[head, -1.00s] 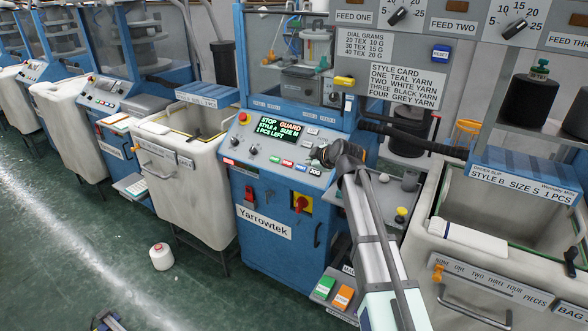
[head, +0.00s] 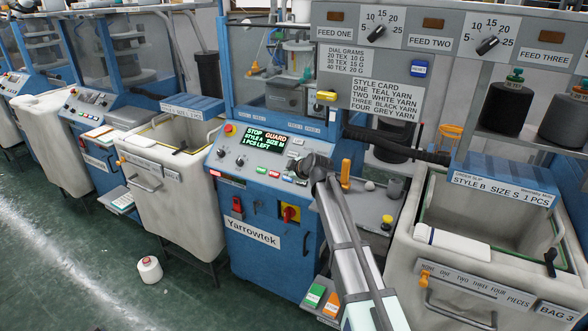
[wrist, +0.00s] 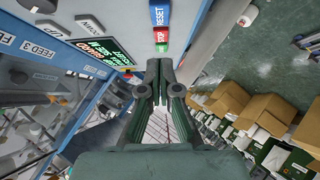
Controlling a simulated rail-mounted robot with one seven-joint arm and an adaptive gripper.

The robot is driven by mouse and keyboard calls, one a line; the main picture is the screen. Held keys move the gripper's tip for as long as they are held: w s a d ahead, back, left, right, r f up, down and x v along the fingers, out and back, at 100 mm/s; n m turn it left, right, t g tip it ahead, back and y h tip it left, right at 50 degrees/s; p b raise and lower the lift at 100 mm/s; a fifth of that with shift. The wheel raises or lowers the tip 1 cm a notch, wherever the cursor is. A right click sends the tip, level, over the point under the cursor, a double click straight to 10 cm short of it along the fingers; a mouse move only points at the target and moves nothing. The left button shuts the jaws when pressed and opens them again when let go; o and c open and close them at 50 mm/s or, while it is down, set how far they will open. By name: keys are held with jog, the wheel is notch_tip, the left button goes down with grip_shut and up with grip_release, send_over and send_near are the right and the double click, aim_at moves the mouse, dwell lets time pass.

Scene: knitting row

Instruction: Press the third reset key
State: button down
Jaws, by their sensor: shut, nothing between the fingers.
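My gripper (head: 312,166) is over the right end of the blue machine's sloping control console (head: 222,158) in the head view. Its fingers (wrist: 161,66) are shut and empty in the wrist view. A blue RESET key (wrist: 160,14) lies beyond the fingertips, above a red STOP key (wrist: 161,36) and a green key (wrist: 161,48); contact is not visible. In the head view a row of small keys (head: 274,174) is left of the gripper, partly hidden by it. Another blue RESET key (head: 418,68) is on the grey feed panel. Which key is third cannot be told.
The console display (head: 266,140) reads STOP, GUARD, STYLE A, SIZE M, 1 PCS LEFT. A black horizontal tube (head: 395,146) runs right of the gripper. White bins (head: 150,205) flank the machine.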

aim_at(286, 177)
jog(key=p+x, duration=0.1)
jog(key=x, duration=0.2)
jog(key=shift+w, duration=0.25)
jog(key=shift+w+d+f+p, duration=0.2)
jog(key=shift+w+f, duration=0.05)
jog(key=shift+f, duration=0.2)
jog(key=shift+w+d+f+p, duration=0.2)
jog(key=shift+w+d+f, duration=0.1)
jog(key=shift+f, duration=0.15)
jog(key=shift+w+f, duration=0.2)
jog(key=shift+f, duration=0.25)
jog(key=shift+d+f, duration=0.1)
